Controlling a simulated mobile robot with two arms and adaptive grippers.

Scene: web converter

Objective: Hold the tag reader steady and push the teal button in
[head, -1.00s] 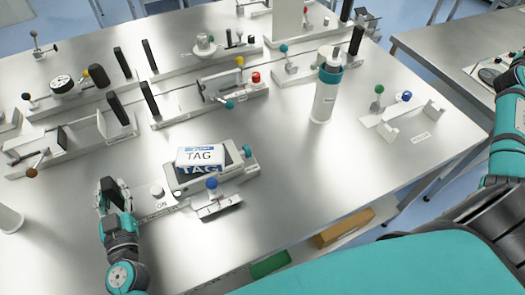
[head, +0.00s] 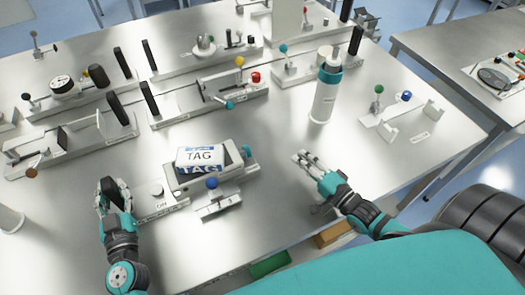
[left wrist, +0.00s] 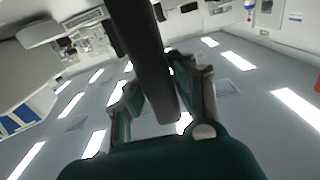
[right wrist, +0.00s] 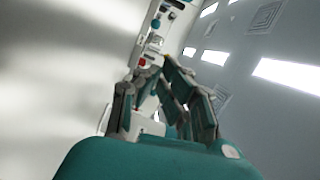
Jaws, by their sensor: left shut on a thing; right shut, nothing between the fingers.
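The tag reader (head: 176,181) is a low grey-white device on the metal table in the head view. A white box marked TAG (head: 200,157) lies on its top. The teal button (head: 248,151) sticks out from the reader's right end. My left gripper (head: 111,187) is shut on a dark upright handle (head: 106,204) at the left end of the reader's base; the handle fills the middle of the left wrist view (left wrist: 145,50). My right gripper (head: 303,158) is shut and empty, right of the teal button and apart from it, with its fingers pointing up-left.
A blue-knobbed fixture (head: 212,184) stands at the reader's front. A teal-topped bottle (head: 325,95) stands behind my right gripper. Several fixtures fill the back of the table. Bare table lies between the teal button and my right gripper.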

